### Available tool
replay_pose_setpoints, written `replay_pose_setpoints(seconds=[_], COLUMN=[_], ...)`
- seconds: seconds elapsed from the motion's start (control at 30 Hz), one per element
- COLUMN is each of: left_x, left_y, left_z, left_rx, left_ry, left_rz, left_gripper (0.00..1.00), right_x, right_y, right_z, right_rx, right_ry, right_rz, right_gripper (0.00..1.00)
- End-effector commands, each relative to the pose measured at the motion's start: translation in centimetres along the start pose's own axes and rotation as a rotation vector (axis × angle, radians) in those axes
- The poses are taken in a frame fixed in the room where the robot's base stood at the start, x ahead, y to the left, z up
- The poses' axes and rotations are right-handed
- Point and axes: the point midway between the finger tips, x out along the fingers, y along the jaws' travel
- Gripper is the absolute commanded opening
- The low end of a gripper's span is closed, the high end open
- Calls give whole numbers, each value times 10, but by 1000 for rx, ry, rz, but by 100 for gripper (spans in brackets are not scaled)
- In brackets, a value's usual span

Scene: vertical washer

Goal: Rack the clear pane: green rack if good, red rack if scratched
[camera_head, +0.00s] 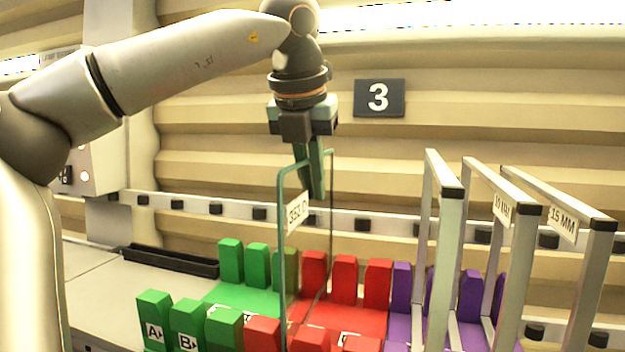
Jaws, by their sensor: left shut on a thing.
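The clear pane (307,250) has green edges and a white label near its top, only partly legible. My left gripper (317,190) is shut on the pane's top edge and holds it upright. The pane shows in front of the border between the green rack (232,296) and the red rack (352,318). I cannot tell whether its lower edge is seated in a slot or hangs just above. No scratch can be made out on it at this size. My right gripper is not in view.
A purple rack (402,332) at the right holds several tall metal frames (443,250), one labelled 15 MM, close to the pane's right. A black tray (170,261) lies at the back left. A rail with black blocks and a sign "3" (379,98) are behind.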

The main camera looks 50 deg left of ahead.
Motion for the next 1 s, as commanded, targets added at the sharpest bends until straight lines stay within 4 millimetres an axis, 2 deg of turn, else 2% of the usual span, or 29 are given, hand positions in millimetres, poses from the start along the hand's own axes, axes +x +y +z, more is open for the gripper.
replay_pose_setpoints(seconds=[0.7,1.0], left_x=[23,27], left_y=[0,0], left_z=[-9,-11], left_rx=[-1,-1], left_ry=[-6,-5], left_rz=[-3,-3], left_gripper=[0,0], right_x=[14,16], right_y=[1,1], right_z=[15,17], right_rx=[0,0], right_ry=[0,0], right_rz=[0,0], right_gripper=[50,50])
